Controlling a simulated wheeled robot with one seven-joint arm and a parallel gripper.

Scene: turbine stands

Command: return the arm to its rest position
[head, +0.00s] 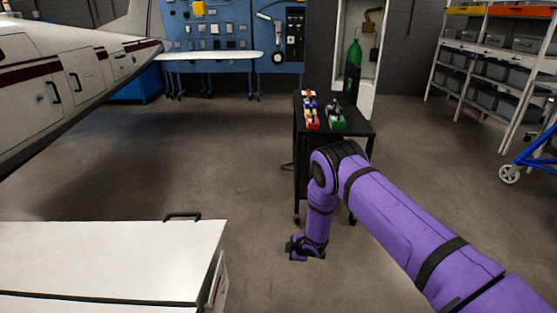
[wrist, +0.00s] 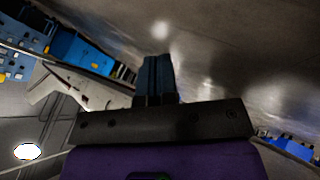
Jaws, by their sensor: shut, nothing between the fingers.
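My arm, in a purple sleeve, reaches in from the lower right of the head view and bends down at the elbow.
A black cart (head: 334,129) with small coloured items stands behind my elbow. A white-topped cabinet (head: 110,255) is at the lower left. An aircraft (head: 60,85) fills the upper left. Shelves (head: 490,70) and a blue wheeled frame (head: 535,155) are right.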

